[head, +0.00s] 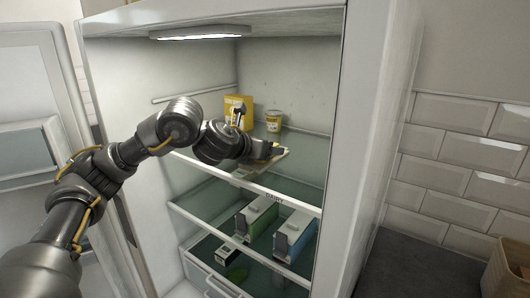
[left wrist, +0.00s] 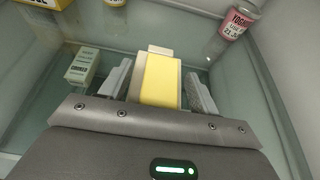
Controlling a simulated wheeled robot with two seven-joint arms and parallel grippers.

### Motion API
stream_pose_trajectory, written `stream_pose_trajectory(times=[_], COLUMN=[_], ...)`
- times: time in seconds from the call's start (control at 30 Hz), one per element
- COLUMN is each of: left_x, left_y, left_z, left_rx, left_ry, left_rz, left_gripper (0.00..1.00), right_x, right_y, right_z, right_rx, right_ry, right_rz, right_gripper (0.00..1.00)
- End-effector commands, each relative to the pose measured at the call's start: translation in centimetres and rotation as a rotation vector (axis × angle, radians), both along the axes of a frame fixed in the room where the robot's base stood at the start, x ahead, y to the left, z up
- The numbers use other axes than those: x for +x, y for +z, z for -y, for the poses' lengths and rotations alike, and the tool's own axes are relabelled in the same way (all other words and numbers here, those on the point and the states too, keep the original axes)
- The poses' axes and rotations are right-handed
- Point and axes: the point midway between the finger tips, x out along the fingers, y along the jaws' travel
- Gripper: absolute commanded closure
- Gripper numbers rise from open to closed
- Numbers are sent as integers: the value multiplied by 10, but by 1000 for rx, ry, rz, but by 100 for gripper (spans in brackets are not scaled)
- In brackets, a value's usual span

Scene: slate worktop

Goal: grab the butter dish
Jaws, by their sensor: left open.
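The butter dish (left wrist: 160,82), a pale dish with a yellow block, lies between the two grey fingers of my left gripper (left wrist: 158,72) in the left wrist view. The fingers are open, with a visible gap on each side of the dish. In the head view my left gripper (head: 272,150) is inside the open fridge at the upper glass shelf. A pale edge, likely the dish (head: 268,167), shows just below it; the rest is hidden by the gripper. My right gripper is in neither view.
In the left wrist view a small pale carton (left wrist: 83,66) stands left of the fingers and a pink yogurt container (left wrist: 239,22) at upper right. A yellow box (head: 237,108) and yellow tub (head: 274,120) stand behind.

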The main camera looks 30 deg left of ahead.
Motion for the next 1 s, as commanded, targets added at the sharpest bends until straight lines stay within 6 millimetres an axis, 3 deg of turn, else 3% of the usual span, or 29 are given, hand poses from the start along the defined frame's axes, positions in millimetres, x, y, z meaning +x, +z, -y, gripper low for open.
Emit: stream_pose_trajectory(times=[0.33,0.8,1.0], left_x=[9,9,9], left_y=[-5,-5,-3], left_z=[1,1,1], left_rx=[1,0,-1], left_ry=[2,1,1], left_rz=[1,0,3], left_gripper=[38,98,98], right_x=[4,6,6], right_y=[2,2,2], right_z=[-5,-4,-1], right_rx=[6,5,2], right_ry=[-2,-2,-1], right_rz=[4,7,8], right_gripper=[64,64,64])
